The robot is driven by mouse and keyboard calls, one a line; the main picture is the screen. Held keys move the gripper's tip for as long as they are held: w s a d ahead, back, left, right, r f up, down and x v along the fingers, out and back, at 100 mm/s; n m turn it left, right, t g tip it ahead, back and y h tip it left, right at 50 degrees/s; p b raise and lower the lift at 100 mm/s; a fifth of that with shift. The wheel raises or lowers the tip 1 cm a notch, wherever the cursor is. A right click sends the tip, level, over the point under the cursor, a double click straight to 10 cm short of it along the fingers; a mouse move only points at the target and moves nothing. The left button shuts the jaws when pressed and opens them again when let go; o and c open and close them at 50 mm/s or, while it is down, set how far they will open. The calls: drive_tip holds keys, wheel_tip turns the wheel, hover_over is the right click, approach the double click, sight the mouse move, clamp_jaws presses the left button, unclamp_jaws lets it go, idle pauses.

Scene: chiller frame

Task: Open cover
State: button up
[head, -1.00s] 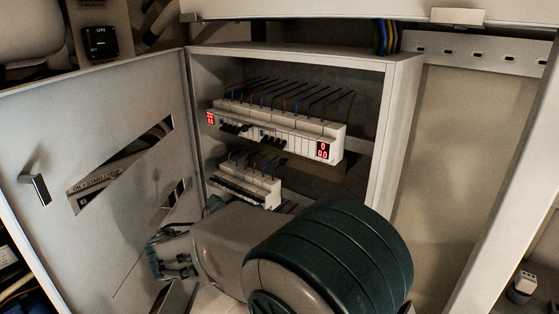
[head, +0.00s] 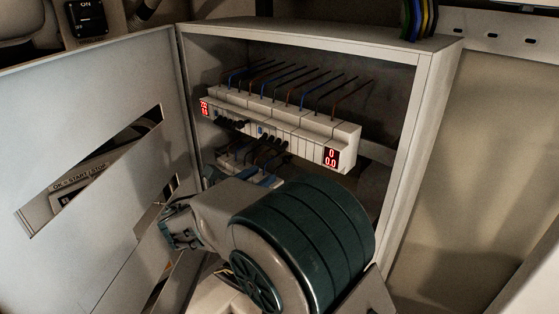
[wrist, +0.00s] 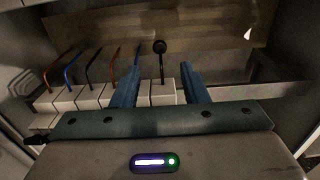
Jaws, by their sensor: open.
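The cover (head: 60,110) of the electrical box is a pale grey door with slanted cut-outs. It stands swung open to the left in the head view. The box (head: 437,100) is open at the front, with breakers inside. My gripper (head: 180,225) is in front of the lower breaker row, near the cover's inner side; its fingertips are hard to make out there. In the wrist view my gripper (wrist: 160,88) is open, with two blue fingers apart.
The upper breaker row (head: 280,130) has red displays and coloured wires. The lower row (head: 250,170) is partly hidden by my arm. A black ON/OFF switch (head: 87,17) is at top left. A bare panel (head: 490,150) lies right of the box.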

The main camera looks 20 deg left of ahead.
sight(285, 160)
drive_tip(key=p+x, duration=0.1)
drive_tip(key=x, duration=0.7)
drive_tip(key=shift+w, duration=0.1)
clamp_jaws()
